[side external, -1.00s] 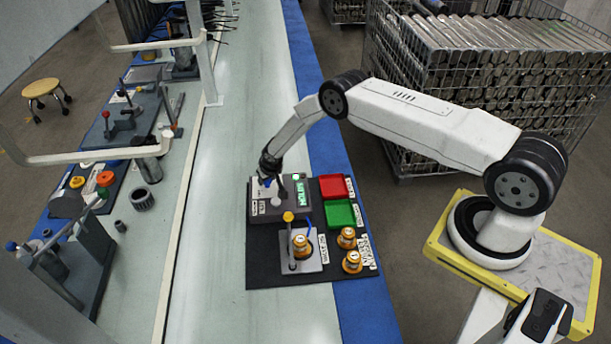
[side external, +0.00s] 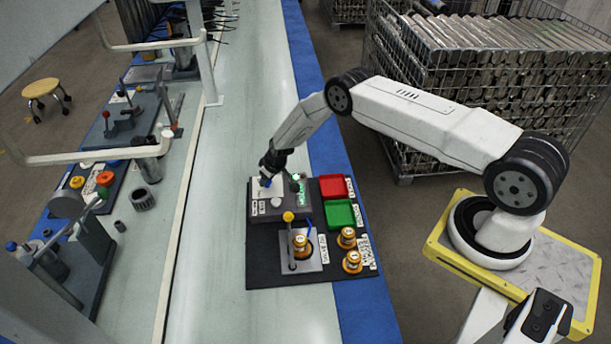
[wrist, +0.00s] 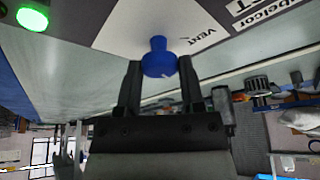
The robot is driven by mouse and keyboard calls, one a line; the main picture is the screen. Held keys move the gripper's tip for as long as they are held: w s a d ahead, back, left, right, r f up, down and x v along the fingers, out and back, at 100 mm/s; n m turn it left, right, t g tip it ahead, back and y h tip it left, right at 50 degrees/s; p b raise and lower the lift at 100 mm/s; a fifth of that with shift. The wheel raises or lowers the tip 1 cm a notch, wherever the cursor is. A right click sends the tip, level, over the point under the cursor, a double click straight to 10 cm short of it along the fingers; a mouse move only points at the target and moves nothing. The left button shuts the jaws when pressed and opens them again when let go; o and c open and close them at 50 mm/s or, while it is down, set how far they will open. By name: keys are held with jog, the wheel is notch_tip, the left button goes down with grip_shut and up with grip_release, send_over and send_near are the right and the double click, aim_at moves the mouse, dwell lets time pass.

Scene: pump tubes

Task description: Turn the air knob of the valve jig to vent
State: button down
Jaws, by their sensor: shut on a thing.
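The valve jig's grey box (side external: 291,214) stands at the back left of the black mat in the side view. Its blue knob (side external: 266,182) is on the top panel beside printed labels. In the wrist view the blue knob (wrist: 158,58) sits between the two dark fingers of my gripper (wrist: 158,82), which is shut on it. A label reading VENT (wrist: 203,32) is on the white plate beside the knob. My gripper (side external: 269,171) is at the knob in the side view too. Which way the knob points is not clear.
A green lamp (wrist: 32,17) is lit near the knob. A red tray (side external: 335,187) and a green tray (side external: 341,214) lie to the right. A lever fixture (side external: 291,251) and brass-coloured parts (side external: 351,261) are in front.

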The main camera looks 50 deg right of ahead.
jog(key=shift+n+y, duration=0.4)
jog(key=shift+n, duration=0.5)
jog(key=n+y, duration=0.1)
jog(key=n, duration=0.1)
jog(key=n+g, duration=0.1)
jog(key=n, duration=0.2)
jog(key=shift+w+d+y, duration=0.1)
jog(key=shift+d+y, duration=0.1)
jog(key=shift+y, duration=0.2)
jog(key=shift+n+g+y, duration=0.35)
jog(key=shift+n+g, duration=0.05)
jog(key=shift+n, duration=0.95)
jog(key=shift+n+g+y, duration=0.35)
jog(key=shift+n+g, duration=0.05)
jog(key=shift+n, duration=1.45)
jog(key=shift+c, duration=1.2)
grip_release()
jog(key=shift+w+d+r, duration=0.1)
jog(key=shift+r, duration=0.05)
jog(key=shift+d+r, duration=0.2)
jog(key=shift+r, duration=0.2)
jog(key=v, duration=0.6)
jog(key=shift+r, duration=0.3)
